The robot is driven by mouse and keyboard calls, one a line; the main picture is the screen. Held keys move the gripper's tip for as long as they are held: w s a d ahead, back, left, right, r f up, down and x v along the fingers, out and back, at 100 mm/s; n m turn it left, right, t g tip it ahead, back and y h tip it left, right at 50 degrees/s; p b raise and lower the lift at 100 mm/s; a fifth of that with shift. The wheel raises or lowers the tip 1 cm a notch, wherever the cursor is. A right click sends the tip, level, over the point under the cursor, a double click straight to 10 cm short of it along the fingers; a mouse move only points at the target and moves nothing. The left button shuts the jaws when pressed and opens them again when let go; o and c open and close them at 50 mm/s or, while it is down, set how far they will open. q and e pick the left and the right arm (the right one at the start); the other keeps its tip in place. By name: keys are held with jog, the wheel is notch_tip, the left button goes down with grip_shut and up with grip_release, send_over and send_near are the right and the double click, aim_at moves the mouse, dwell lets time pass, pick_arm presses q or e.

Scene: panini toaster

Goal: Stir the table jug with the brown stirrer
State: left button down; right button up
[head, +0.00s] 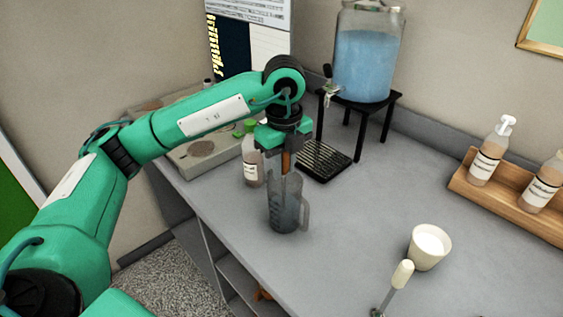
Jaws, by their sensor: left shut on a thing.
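The table jug (287,211) is a dark, see-through jug with a handle on its right side, standing upright near the front edge of the grey counter. My left gripper (286,150) is above the jug, pointing down, and is shut on the brown stirrer (286,162). The stirrer hangs roughly upright, and its lower part goes down into the jug's mouth. Its lower end is hard to make out through the dark wall. My right gripper does not show.
A blue drink dispenser (367,60) on a black stand is behind, with a black drip grate (323,161) before it. A bottle (251,165) stands left of the jug. A white cup (429,247) and a light-handled utensil (401,276) are at right. Bottles (488,158) fill a wooden tray (470,188).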

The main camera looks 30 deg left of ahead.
pick_arm(q)
jog(key=shift+w+d, duration=0.45)
jog(key=shift+w+a, duration=0.15)
jog(key=shift+w, duration=0.5)
jog(key=shift+a, duration=0.1)
jog(key=shift+w+a, duration=0.2)
jog(key=shift+a, duration=0.35)
jog(key=shift+s+b, duration=0.1)
jog(key=shift+b, duration=0.2)
